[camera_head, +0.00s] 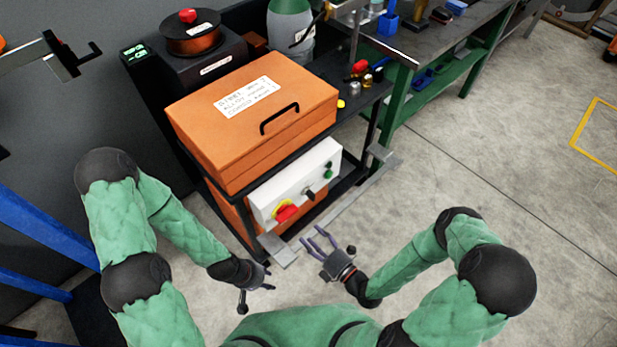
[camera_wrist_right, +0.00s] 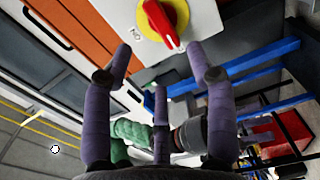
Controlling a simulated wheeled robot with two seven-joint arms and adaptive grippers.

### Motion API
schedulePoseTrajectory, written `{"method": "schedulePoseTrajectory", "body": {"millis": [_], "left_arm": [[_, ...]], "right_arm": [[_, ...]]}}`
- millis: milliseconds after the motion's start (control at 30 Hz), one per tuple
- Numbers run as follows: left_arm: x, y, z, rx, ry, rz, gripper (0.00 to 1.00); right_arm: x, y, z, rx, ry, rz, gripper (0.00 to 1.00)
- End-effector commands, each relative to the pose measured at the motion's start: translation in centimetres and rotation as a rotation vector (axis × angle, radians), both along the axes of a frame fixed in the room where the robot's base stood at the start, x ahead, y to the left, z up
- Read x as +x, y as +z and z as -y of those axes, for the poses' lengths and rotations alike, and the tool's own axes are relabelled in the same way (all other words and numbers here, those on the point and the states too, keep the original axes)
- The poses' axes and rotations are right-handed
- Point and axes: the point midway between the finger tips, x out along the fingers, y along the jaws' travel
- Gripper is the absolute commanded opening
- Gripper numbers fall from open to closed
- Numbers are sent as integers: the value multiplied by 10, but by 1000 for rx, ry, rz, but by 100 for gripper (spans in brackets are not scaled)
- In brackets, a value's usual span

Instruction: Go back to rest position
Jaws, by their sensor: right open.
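My right gripper (camera_head: 318,240) is open, its purple-grey fingers spread, in front of the white control box (camera_head: 297,187). In the right wrist view its fingers (camera_wrist_right: 160,65) are apart with nothing between them. The red and yellow rotary switch (camera_head: 286,211) is on the control box; in the wrist view the switch (camera_wrist_right: 165,22) shows just beyond the fingertips, with no clear contact. My left gripper (camera_head: 258,287) hangs low in front of the cart, left of the right gripper. Its fingers are small and partly turned away, so its opening is unclear. I see nothing held in it.
An orange lidded box (camera_head: 250,110) with a black handle stands on a dark cart above the control box. A wire spool (camera_head: 190,38) and a grey-green canister (camera_head: 290,30) stand behind. A green-framed workbench (camera_head: 410,62) is at the back right. The concrete floor on the right is clear.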

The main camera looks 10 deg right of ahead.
Motion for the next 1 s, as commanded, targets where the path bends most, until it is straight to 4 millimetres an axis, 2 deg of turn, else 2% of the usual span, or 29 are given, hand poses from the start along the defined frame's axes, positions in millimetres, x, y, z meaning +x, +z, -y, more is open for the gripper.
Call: {"method": "schedulePoseTrajectory", "body": {"millis": [233,367,533,667,867,1000], "left_arm": [[0,0,0,0,0,0,40],[0,1,0,0,0,0,40],[0,4,0,0,0,0,40],[0,6,0,0,0,0,40],[0,9,0,0,0,0,40],[0,11,0,0,0,0,40]], "right_arm": [[2,-1,1,6,0,-18,57],[11,-12,4,58,-6,-152,57],[27,-38,13,212,-71,-529,57],[29,-58,20,357,-183,-848,57],[13,-75,30,597,-455,-1295,57],[-10,-78,33,778,-716,-1565,57]]}}
